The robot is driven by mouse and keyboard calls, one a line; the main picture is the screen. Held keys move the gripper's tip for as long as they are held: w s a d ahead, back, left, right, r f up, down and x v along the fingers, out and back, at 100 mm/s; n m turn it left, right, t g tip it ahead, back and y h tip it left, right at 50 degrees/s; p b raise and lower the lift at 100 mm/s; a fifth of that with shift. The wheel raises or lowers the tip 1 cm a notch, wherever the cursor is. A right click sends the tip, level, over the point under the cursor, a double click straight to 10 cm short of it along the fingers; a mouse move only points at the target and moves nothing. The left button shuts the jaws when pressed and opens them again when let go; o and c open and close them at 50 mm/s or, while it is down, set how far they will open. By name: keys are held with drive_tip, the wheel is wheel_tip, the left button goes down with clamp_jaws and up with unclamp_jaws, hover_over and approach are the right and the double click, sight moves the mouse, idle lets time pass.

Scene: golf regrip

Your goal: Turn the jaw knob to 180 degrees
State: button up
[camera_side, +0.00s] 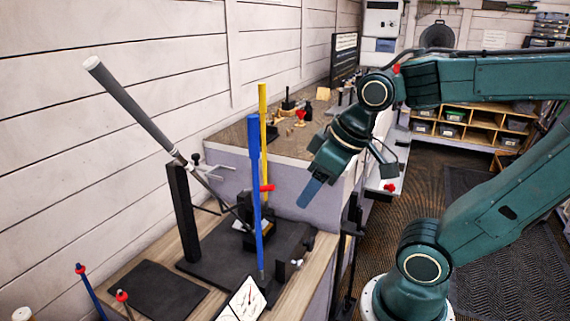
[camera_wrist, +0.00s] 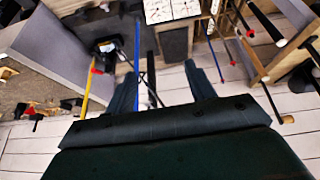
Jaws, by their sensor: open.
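A golf club (camera_side: 128,103) with a dark grip and pale cap slants up left, resting near a black post (camera_side: 183,214). A black clamp fixture (camera_side: 246,232) holds its lower part. I cannot tell which is the jaw knob. My gripper (camera_side: 309,193) is right of the fixture and above it, touching nothing visible. In the wrist view my gripper (camera_wrist: 163,84) has its two fingers apart, with nothing between them; a dark shaft shows beyond.
A blue rod (camera_side: 255,180) and a yellow rod (camera_side: 263,125) stand upright between my gripper and the club, with a red clip (camera_side: 267,187). A white picture card (camera_side: 241,300) is at the front. A cluttered bench (camera_side: 285,147) stands behind. Open air surrounds my gripper.

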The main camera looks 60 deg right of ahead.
drive_tip(key=w+d+f, duration=0.5)
drive_tip(key=w, duration=0.1)
drive_tip(key=g, duration=0.1)
hover_over(301, 261)
drive_tip(key=s+a, duration=0.2)
drive_tip(key=a, duration=0.3)
wheel_tip(301, 261, down, 15)
drive_tip(key=s+d+f, duration=0.3)
drive_tip(key=d+f, duration=0.2)
drive_tip(key=f, duration=0.4)
drive_tip(key=shift+s+f, duration=0.25)
drive_tip(key=shift+f, duration=0.15)
drive_tip(key=shift+x, duration=6.75)
drive_tip(key=shift+w+a, duration=0.1)
drive_tip(key=shift+a, duration=0.05)
drive_tip(key=shift+c, duration=0.2)
